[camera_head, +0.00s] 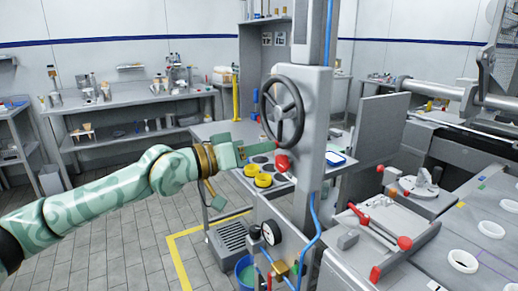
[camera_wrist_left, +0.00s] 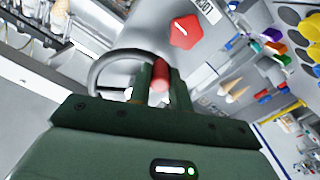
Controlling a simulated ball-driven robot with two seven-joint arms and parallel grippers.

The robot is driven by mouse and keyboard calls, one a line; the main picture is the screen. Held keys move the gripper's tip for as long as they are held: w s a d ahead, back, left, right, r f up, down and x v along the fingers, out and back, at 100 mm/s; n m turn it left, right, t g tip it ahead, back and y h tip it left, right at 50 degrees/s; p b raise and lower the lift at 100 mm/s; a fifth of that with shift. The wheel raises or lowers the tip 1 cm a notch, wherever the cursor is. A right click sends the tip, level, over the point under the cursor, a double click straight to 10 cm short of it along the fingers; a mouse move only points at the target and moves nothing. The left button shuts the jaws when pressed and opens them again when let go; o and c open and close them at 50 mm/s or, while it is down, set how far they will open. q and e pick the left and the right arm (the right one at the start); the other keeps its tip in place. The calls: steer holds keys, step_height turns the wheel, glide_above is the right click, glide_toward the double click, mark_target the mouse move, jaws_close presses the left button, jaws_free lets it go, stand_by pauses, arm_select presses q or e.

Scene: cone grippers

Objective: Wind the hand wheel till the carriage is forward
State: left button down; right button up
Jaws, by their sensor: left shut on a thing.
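The dark hand wheel (camera_head: 282,110) stands upright on a grey column, with spokes and a round rim. My left gripper (camera_head: 258,150) is at the lower left of the rim, its arm reaching in from the left. In the left wrist view its two green fingers (camera_wrist_left: 160,80) are shut on the wheel's red handle (camera_wrist_left: 160,72), and the wheel rim (camera_wrist_left: 103,68) curves away to the left. A red angular piece with a white mark (camera_wrist_left: 185,32) is beyond the fingers. I cannot tell which part is the carriage. My right gripper is out of view.
Yellow rings (camera_head: 262,180) lie on a low bench behind my gripper. A slide with red knobs (camera_head: 378,242) and a table with white rings (camera_head: 463,261) are at right. Floor at left is clear.

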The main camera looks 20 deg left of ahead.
arm_select(q)
steer(key=shift+a+f, duration=0.1)
steer(key=shift+f, duration=0.05)
steer(key=c, duration=1.3)
jaws_free()
steer(key=shift+w+a, duration=0.1)
steer(key=shift+w, duration=0.05)
steer(key=shift+s, duration=0.2)
steer(key=p+v, duration=0.4)
steer(key=v, duration=1.2)
steer(key=shift+a, duration=0.1)
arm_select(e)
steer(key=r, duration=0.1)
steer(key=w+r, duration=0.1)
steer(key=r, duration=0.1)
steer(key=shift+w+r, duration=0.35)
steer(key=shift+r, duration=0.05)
